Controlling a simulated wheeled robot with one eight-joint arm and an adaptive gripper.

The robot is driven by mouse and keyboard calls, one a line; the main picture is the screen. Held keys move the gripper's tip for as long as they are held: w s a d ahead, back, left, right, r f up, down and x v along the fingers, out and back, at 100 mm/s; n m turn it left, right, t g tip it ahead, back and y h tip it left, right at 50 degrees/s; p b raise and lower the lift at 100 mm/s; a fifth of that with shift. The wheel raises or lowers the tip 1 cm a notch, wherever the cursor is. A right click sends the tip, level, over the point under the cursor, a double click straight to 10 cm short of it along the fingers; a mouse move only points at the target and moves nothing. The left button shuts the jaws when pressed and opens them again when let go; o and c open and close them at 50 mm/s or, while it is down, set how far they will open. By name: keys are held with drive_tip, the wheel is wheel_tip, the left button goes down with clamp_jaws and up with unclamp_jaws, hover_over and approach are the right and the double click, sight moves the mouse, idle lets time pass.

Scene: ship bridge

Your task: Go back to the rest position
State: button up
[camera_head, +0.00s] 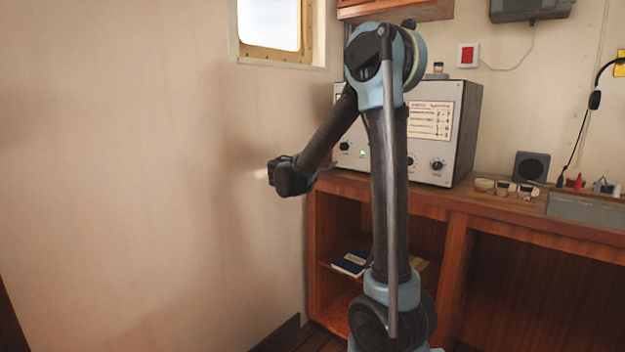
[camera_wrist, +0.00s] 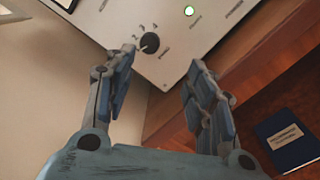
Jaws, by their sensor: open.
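In the wrist view my gripper (camera_wrist: 160,85) is open and empty, its two blue-grey fingers apart. It is in front of a grey panel box (camera_wrist: 185,45) with a black knob (camera_wrist: 149,42) and a lit green lamp (camera_wrist: 189,10). The knob shows just beyond the left fingertip; I cannot tell whether they touch. In the head view my arm (camera_head: 390,190) is bent at the elbow, with its forearm reaching down and left. The arm hides part of the panel box (camera_head: 462,125), and the fingers are not clearly visible there.
The box stands on a wooden desk (camera_head: 440,200) with open shelves below. A blue book (camera_head: 352,262) lies on a shelf. Small round items (camera_head: 505,187) and a black speaker (camera_head: 531,167) stand to the right. A bare wall (camera_head: 130,180) with a window (camera_head: 270,25) is at left.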

drive_tip(key=s+d+f+m+g+y, duration=0.1)
drive_tip(key=s+d+f+m+g, duration=0.3)
drive_tip(key=s, duration=0.3)
drive_tip(key=s+d+f+m+g+y, duration=0.1)
drive_tip(key=s+d+f+y, duration=0.1)
drive_tip(key=s+d+f, duration=0.35)
drive_tip(key=s+d+f+m+g+y, duration=0.1)
drive_tip(key=s+d+f+m+g, duration=0.15)
drive_tip(key=s+d, duration=0.5)
drive_tip(key=s+a+f+m+g+y, duration=0.1)
drive_tip(key=s+a+f+m+y, duration=0.1)
drive_tip(key=s, duration=0.6)
drive_tip(key=s+a+f+m+g+y, duration=0.1)
drive_tip(key=s+a+f+m+y, duration=0.1)
drive_tip(key=s+f, duration=0.5)
drive_tip(key=s+a+f+m+g+y, duration=0.2)
drive_tip(key=s+a+f+m+y, duration=0.1)
drive_tip(key=s, duration=0.5)
wheel_tip(320, 180, down, 2)
drive_tip(key=shift+s+a+f+y, duration=0.1)
drive_tip(key=shift+s+a+y, duration=0.2)
drive_tip(key=shift+a+y, duration=0.6)
drive_tip(key=shift+a, duration=0.1)
